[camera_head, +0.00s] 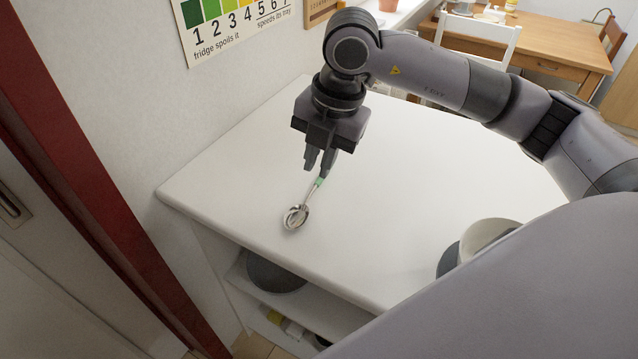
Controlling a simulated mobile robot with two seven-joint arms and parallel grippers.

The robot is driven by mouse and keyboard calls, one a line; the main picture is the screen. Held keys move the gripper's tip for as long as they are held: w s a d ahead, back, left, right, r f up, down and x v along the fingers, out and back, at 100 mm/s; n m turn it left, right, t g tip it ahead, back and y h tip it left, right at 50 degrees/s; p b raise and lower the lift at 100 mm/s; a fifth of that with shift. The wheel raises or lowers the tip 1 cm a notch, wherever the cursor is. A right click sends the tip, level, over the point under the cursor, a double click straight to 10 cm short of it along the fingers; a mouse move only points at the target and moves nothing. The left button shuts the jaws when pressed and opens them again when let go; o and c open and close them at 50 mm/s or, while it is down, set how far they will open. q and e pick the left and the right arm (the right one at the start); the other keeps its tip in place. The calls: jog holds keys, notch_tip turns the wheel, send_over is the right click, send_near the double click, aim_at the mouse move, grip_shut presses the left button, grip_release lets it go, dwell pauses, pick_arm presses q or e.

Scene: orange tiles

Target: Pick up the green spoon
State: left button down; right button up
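The spoon (296,217) lies on the white counter top (410,200), its shiny metal bowl towards the front edge. A green band (319,182) marks its handle, which runs up and right under my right gripper. My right gripper (320,166) points down just above the handle end, its two dark fingers slightly apart. The far end of the handle is hidden by the fingers, and I cannot tell whether they touch it. My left gripper is not in view.
A white cup (489,232) on a dark saucer (448,260) stands at the right, partly hidden by my arm. A wall (140,90) borders the counter on the left. A dark round item (273,275) sits on the shelf below. The counter around the spoon is clear.

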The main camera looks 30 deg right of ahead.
aim_at(313, 190)
jog(key=shift+w+d+f, duration=0.25)
jog(key=shift+d, duration=0.15)
jog(key=f, duration=0.2)
jog(key=w+f+p, duration=0.1)
jog(key=f, duration=0.3)
jog(key=shift+w+a+f, duration=0.15)
jog(key=shift+w+a, duration=0.05)
jog(key=shift+a, duration=0.1)
grip_shut()
